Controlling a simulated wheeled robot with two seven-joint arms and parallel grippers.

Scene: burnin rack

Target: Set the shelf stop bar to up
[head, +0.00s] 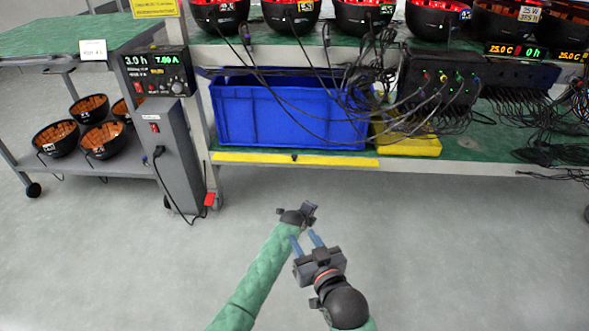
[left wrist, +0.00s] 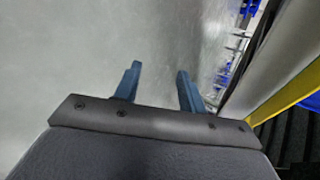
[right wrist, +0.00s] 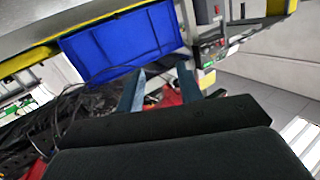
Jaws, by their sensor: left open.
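A yellow bar (head: 330,161), likely the shelf stop bar, runs along the front edge of the lower rack shelf. It lies low, below the blue bin, with a small dark piece near its middle. My left gripper (head: 305,211) is on the floor side of the rack, apart from the bar; its blue fingers are spread and empty in the left wrist view (left wrist: 155,88). My right gripper (head: 306,240) is just nearer than the left one, also clear of the bar. Its blue fingers are apart with nothing between them, also in the right wrist view (right wrist: 160,90).
A blue bin (head: 290,115) stands on the lower shelf behind the bar. Black cables (head: 385,95) hang over it. A grey control post (head: 172,150) stands at the rack's left end, beside a cart with dark bowls (head: 103,139). The floor before the rack is clear.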

